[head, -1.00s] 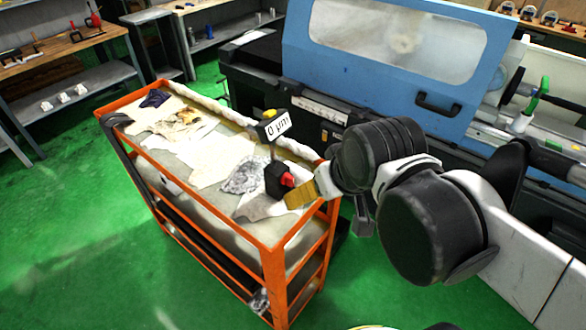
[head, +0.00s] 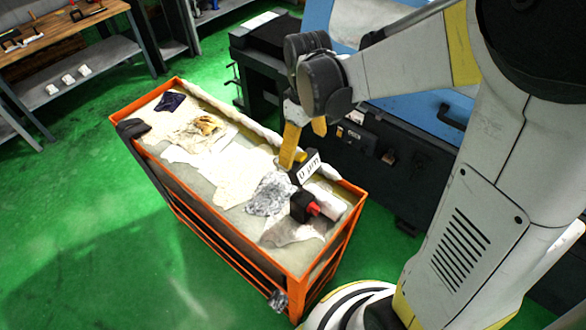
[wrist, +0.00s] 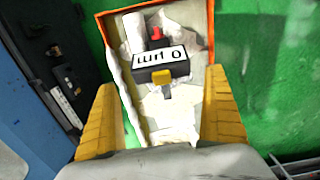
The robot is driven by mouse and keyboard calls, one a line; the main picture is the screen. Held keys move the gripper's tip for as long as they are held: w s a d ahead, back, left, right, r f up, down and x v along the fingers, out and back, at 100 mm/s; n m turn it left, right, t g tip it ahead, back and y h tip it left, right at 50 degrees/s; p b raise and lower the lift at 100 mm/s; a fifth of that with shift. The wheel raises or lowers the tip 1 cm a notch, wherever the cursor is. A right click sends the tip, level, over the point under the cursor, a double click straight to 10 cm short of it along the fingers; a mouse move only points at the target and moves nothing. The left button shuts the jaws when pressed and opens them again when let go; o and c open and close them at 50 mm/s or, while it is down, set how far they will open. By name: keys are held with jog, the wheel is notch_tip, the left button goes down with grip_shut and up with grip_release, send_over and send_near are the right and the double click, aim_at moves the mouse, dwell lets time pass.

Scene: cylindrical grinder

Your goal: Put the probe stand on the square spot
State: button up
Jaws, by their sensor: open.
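The probe stand has a black base with a red knob (head: 304,207) and a display head reading "0 µm" (head: 306,171). It stands upright on the near end of the orange cart's top. In the wrist view, its display (wrist: 160,66) and yellow button show between my fingers, with the red knob beyond. My gripper (head: 304,151) is open and empty, with its yellow fingers spread; it also shows in the wrist view (wrist: 160,82). In the head view the fingers appear just above and behind the display. I see no contact. I cannot make out a square spot.
The orange cart (head: 232,248) carries crumpled cloths (head: 235,175) and a white roll (head: 327,196) beside the stand. The blue and black grinder (head: 372,140) stands behind the cart. A wooden workbench (head: 62,38) is at upper left. Green floor is clear on the left.

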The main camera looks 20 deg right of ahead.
aim_at(304, 156)
jog(key=shift+w+f, duration=0.15)
jog(key=shift+f, duration=0.55)
jog(key=shift+s+f+p, duration=0.15)
jog(key=shift+f+p, duration=0.05)
jog(key=shift+f, duration=1)
jog(key=shift+s+f+p, duration=0.1)
jog(key=shift+f+p, duration=0.05)
jog(key=shift+f, duration=1)
jog(key=shift+s, duration=0.1)
jog(key=c, duration=1.2)
